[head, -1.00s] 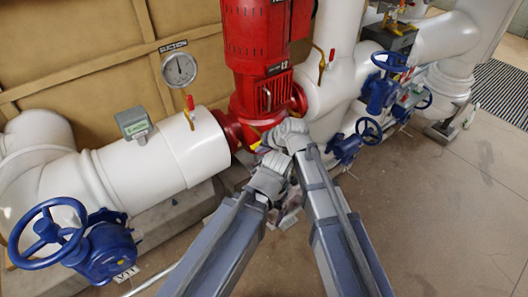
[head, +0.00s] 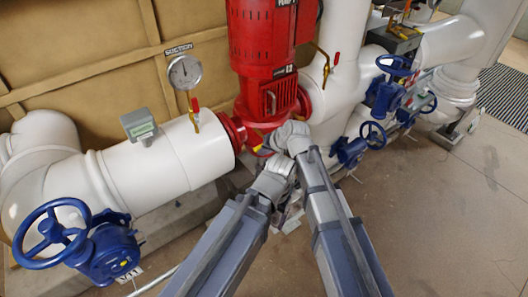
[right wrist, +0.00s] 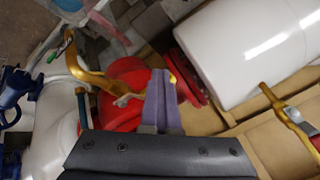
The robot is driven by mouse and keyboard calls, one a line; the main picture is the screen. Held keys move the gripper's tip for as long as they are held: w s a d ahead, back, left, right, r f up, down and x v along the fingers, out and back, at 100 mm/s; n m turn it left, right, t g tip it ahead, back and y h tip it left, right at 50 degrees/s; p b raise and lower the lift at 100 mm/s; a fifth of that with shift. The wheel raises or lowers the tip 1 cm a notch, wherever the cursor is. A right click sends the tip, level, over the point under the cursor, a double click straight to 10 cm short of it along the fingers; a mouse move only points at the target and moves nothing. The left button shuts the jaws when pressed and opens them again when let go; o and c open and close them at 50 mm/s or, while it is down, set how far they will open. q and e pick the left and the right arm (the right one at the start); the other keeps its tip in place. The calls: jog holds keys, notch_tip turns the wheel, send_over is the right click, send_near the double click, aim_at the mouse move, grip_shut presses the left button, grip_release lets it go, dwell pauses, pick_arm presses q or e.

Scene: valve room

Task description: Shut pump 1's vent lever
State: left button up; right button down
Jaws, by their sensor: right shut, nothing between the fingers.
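The red pump (head: 264,90) stands upright in the middle of the head view; its label is only partly readable. My right gripper (right wrist: 160,90) is shut and empty in the right wrist view, in front of the red pump body (right wrist: 122,88). A bent brass pipe with a small fitting (right wrist: 90,76) lies left of its fingertips, apart from them in the picture. I cannot tell for sure which part is the vent lever. In the head view both my wrists meet low on the pump, and my left gripper's fingers are hidden.
A brass tap with a red handle (head: 195,108) sits on the white suction pipe (head: 165,165), below a round gauge (head: 185,72). Another red-handled tap (head: 328,65) is right of the pump. Blue handwheels (head: 52,234) stand left and right (head: 373,135). Floor is clear at right.

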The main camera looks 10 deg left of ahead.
jog(key=shift+w+a+r, duration=0.1)
jog(key=shift+a+r, duration=0.1)
jog(key=p+v, duration=0.6)
jog(key=v, duration=0.1)
jog(key=shift+s+d, duration=0.25)
jog(key=shift+d, duration=0.15)
jog(key=shift+r, duration=0.1)
jog(key=s+d+f+g+h, duration=0.1)
jog(key=s+d+h, duration=0.1)
jog(key=s+d, duration=0.45)
jog(key=s+d+f+m+g+h, duration=0.1)
jog(key=s+d+f+g+h, duration=0.15)
jog(key=d, duration=0.75)
jog(key=s+d+f+g+h, duration=0.1)
jog(key=s+d, duration=0.4)
jog(key=d, duration=0.3)
jog(key=s+a+n+h, duration=0.1)
jog(key=s+a+n, duration=0.2)
jog(key=a, duration=0.7)
jog(key=shift+s+a+n, duration=0.4)
jog(key=shift+s, duration=0.75)
